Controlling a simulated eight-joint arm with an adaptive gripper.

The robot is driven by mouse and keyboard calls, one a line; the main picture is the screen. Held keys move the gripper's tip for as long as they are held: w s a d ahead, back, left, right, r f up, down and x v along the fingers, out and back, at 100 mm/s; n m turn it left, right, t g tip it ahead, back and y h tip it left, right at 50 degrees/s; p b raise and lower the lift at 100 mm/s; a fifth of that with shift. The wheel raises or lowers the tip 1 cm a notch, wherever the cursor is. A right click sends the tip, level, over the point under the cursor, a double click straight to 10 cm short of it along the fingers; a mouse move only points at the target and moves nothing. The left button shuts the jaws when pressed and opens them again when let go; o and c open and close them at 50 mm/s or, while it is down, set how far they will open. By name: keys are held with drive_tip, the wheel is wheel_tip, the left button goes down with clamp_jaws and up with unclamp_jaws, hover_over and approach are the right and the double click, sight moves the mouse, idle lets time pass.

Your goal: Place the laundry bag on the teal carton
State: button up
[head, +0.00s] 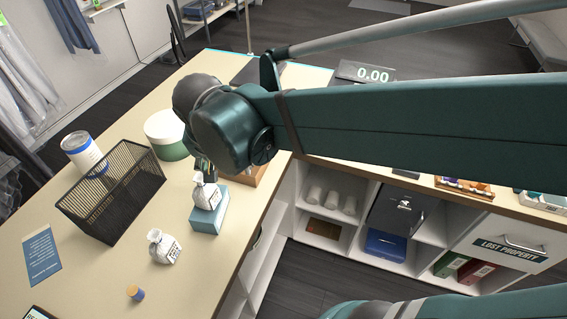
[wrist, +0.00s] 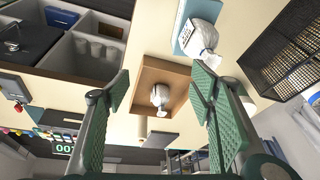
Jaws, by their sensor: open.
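The teal carton (head: 207,217) lies on the counter in the head view, and one end shows at the top of the wrist view (wrist: 183,28). A white tied bag (head: 206,192) appears to rest on its far end; it also shows in the wrist view (wrist: 203,38). A second white bag (head: 165,249) with dark print stands on the bare counter. In the wrist view a third white bag-like thing (wrist: 160,97) sits in a brown open box (wrist: 178,78). My gripper (wrist: 161,86) is open and empty above this area; in the head view my arm mostly hides it.
A black mesh basket (head: 112,192), a white-and-blue tub (head: 83,152) and a white-and-green round container (head: 166,135) stand left of the carton. A small blue-and-cork item (head: 136,293) and a blue card (head: 41,255) lie nearer. Shelves (head: 335,215) sit below the counter's right edge.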

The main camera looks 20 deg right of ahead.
drive_tip(key=s+d+r+n+t, duration=0.1)
drive_tip(key=s+d+n, duration=0.1)
drive_tip(key=s+d, duration=0.2)
drive_tip(key=s+d+n+t+y, duration=0.1)
drive_tip(key=s+d+n+t, duration=0.1)
drive_tip(key=d, duration=0.6)
drive_tip(key=shift+s+d+r+n, duration=0.4)
drive_tip(key=shift+s+n, duration=0.3)
drive_tip(key=shift+s, duration=0.3)
